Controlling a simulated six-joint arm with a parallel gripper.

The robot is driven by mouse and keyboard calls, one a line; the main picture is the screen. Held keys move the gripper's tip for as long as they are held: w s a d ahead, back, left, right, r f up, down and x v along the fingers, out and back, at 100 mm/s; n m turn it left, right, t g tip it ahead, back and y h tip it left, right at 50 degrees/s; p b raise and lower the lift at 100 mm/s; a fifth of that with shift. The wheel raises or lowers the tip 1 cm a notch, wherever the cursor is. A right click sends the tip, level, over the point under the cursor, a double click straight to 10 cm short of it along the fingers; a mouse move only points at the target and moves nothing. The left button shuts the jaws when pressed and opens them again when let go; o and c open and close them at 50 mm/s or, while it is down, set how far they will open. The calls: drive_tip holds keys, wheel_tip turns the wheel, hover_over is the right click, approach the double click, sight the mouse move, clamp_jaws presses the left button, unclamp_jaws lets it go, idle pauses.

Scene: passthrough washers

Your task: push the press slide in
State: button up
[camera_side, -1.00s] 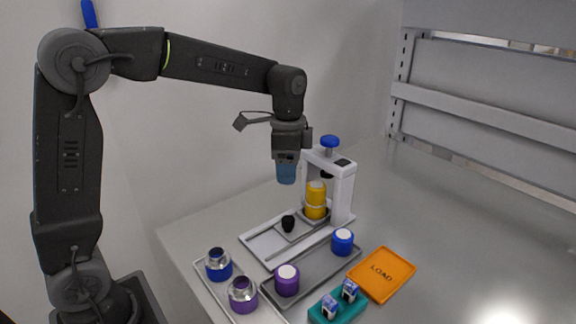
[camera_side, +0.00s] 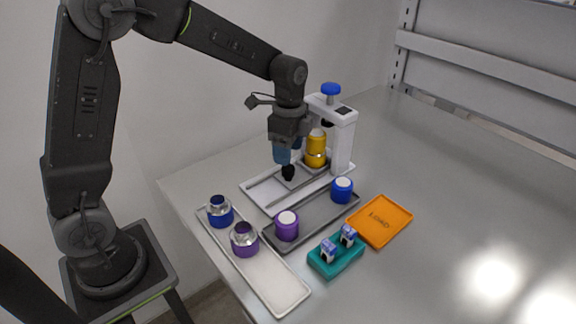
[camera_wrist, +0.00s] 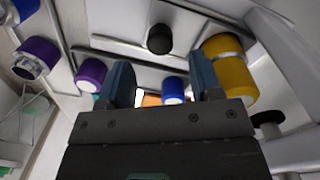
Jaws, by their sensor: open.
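The white press (camera_side: 342,135) stands at the back of its base, with a blue knob (camera_side: 330,89) on top. Its slide (camera_side: 299,180) is a light plate on the base rails with a black knob (camera_side: 288,173) at the front. A yellow cylinder (camera_side: 317,143) in a metal ring stands upright under the press head. My gripper (camera_side: 284,164) points down just above and beside the black knob. In the wrist view, its two blue fingers (camera_wrist: 160,78) are apart with nothing between them; the black knob (camera_wrist: 159,39) shows beyond them. Contact with the knob cannot be told.
A grey tray (camera_side: 318,222) holds a purple-and-white (camera_side: 287,226) and a blue-and-white cylinder (camera_side: 342,190). A white tray (camera_side: 270,283) holds blue (camera_side: 220,212) and purple (camera_side: 244,240) ringed pieces. A teal block (camera_side: 336,258) and an orange LOAD tray (camera_side: 380,222) lie in front. The right side is clear.

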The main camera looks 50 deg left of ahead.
drive_tip(key=shift+f, duration=2.65)
drive_tip(key=shift+c, duration=0.4)
clamp_jaws()
